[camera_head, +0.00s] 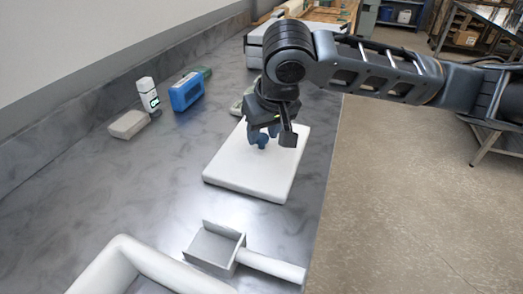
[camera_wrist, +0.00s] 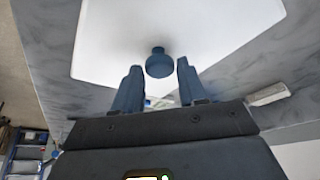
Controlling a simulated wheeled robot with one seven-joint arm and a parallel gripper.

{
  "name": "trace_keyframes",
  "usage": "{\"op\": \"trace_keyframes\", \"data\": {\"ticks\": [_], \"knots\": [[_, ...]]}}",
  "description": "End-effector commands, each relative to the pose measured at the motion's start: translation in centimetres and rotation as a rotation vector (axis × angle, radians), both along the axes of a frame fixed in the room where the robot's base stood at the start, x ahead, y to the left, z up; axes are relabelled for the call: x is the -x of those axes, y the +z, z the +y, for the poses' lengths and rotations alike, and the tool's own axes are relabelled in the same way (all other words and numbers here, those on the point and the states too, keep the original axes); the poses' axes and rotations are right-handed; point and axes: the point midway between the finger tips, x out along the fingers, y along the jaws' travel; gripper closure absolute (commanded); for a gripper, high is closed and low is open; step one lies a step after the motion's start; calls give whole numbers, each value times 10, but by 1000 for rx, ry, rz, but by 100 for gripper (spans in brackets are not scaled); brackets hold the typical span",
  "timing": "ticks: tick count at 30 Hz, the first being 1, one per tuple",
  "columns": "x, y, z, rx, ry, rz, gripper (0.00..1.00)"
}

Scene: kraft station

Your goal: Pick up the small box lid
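A flat white slab (camera_head: 245,175) with rounded corners and a small dark-blue knob (camera_head: 262,141) lies on the grey counter; it looks like the lid. My gripper (camera_head: 272,136) is over its far half, pointing down at the knob. In the wrist view the white slab (camera_wrist: 110,35) fills the upper middle, and the round knob (camera_wrist: 159,66) shows between the two blue-grey fingers of my gripper (camera_wrist: 159,72). The fingers are apart, with a visible gap on each side of the knob. Whether the fingertips reach down to the knob's height is hard to tell.
A white open-topped container (camera_head: 118,262) and a scoop-like grey tray with a white handle (camera_head: 270,266) sit at the near end. A blue device (camera_head: 187,92), a white upright device (camera_head: 147,94) and a grey block (camera_head: 128,124) stand left. The counter's right edge drops to the floor.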

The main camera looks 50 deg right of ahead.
Motion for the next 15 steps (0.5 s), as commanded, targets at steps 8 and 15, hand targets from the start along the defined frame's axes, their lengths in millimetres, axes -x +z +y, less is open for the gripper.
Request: {"op": "trace_keyframes", "data": {"ticks": [8, 15], "knots": [[0, 0, 0, 0, 0, 0, 86], [0, 0, 0, 0, 0, 0, 100]]}}
